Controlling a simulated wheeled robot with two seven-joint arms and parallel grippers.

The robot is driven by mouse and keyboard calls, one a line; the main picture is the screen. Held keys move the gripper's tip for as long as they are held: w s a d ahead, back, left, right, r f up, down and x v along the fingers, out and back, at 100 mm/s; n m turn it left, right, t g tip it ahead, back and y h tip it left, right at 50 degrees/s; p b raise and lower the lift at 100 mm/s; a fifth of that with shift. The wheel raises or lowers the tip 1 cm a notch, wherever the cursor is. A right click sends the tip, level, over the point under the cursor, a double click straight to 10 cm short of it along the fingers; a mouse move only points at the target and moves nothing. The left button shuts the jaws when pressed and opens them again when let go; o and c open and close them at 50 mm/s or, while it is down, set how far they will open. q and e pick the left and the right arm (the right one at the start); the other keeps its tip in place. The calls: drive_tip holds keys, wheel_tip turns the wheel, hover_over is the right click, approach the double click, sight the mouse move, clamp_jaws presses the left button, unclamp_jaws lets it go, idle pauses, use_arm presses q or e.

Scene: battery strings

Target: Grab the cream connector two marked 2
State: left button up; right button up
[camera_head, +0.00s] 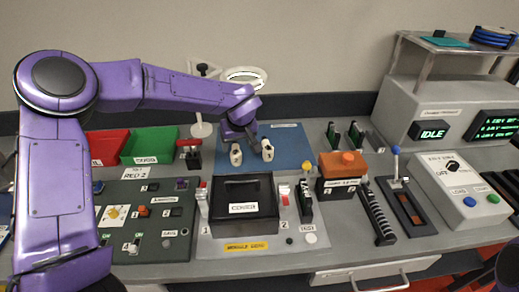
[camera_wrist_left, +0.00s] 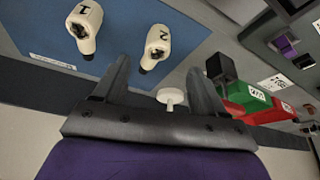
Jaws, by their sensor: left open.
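The cream connector two (camera_wrist_left: 157,48), marked 2, stands on a blue mat (camera_wrist_left: 105,30). It lies just beyond and between the fingertips of my left gripper (camera_wrist_left: 160,68) in the wrist view; I cannot tell the exact gap. My left gripper is open and empty. A matching cream connector marked 1 (camera_wrist_left: 84,25) stands beside it, outside the fingers. In the head view my left gripper (camera_head: 249,139) hangs over the mat between two connectors. Connector two there appears to be the left one (camera_head: 236,155), with the other (camera_head: 267,150) on the right; their marks are too small to read.
A black cover (camera_head: 245,203) on the module panel stands in front of the mat. Green (camera_head: 150,145) and red (camera_head: 107,146) bins are to the left. A lamp-like stand (camera_head: 201,129) is behind the gripper. An orange-topped box (camera_head: 343,172) is to the right.

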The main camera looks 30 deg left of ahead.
sight(236, 153)
use_arm(q)
drive_tip(key=p+x, duration=0.2)
drive_tip(key=x, duration=0.7)
drive_tip(key=shift+w+d+f, duration=0.1)
drive_tip(key=shift+w+d, duration=0.05)
drive_tip(key=shift+w, duration=0.05)
drive_tip(key=shift+f, duration=0.2)
drive_tip(key=c, duration=1)
drive_tip(key=shift+c, duration=0.8)
drive_tip(key=shift+r, duration=0.15)
